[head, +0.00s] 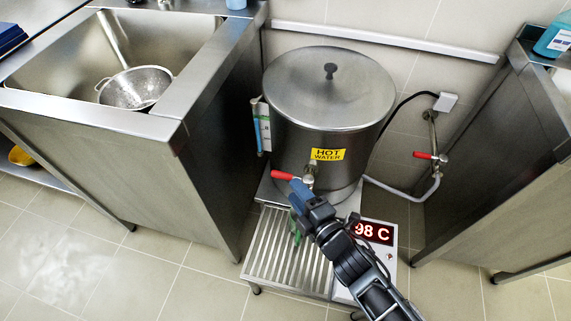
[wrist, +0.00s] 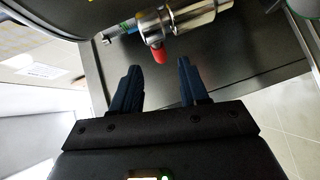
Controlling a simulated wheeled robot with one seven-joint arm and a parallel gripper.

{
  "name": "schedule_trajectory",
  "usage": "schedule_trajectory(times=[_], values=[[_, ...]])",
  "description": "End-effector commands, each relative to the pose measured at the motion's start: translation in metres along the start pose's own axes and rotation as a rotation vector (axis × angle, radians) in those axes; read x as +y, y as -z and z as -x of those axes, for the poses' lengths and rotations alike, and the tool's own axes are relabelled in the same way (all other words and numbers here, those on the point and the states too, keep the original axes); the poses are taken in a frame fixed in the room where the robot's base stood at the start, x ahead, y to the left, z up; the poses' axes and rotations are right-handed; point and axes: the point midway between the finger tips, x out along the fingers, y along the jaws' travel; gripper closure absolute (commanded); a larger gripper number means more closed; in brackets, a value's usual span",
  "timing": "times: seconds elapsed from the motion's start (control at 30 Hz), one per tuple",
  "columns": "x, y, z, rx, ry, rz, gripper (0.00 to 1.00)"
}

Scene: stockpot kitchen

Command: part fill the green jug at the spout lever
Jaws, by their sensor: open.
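The steel hot water urn (head: 330,100) stands on a low stand, with a metal spout at its lower front. The red spout lever (head: 283,175) points left in the head view. In the wrist view the red lever (wrist: 158,53) is seen nearly end-on, just beyond the gap between my fingers. My gripper (head: 294,186) is open beside the lever; in the wrist view both dark blue fingers (wrist: 157,82) are apart with nothing between them. A green patch (head: 296,224), likely the green jug, shows below the spout, mostly hidden by my gripper; its fill cannot be seen.
A slatted drip grate (head: 268,252) lies under the spout, beside a display reading 98 C (head: 373,232). A sink with a colander (head: 137,88) is at left. A second red valve handle (head: 431,156) is on the wall pipe at right. Steel counters flank the urn.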

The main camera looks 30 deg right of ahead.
Motion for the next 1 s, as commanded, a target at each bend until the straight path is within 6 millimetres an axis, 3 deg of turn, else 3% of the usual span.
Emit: schedule_trajectory(times=[0.5, 0.9, 1.0], values=[[0.000, -0.001, -0.067, -0.001, -0.002, 0.000, 0.56], [0.000, 0.000, -0.076, -0.001, 0.000, -0.002, 0.56], [0.000, 0.000, -0.076, -0.001, 0.000, -0.002, 0.63]])
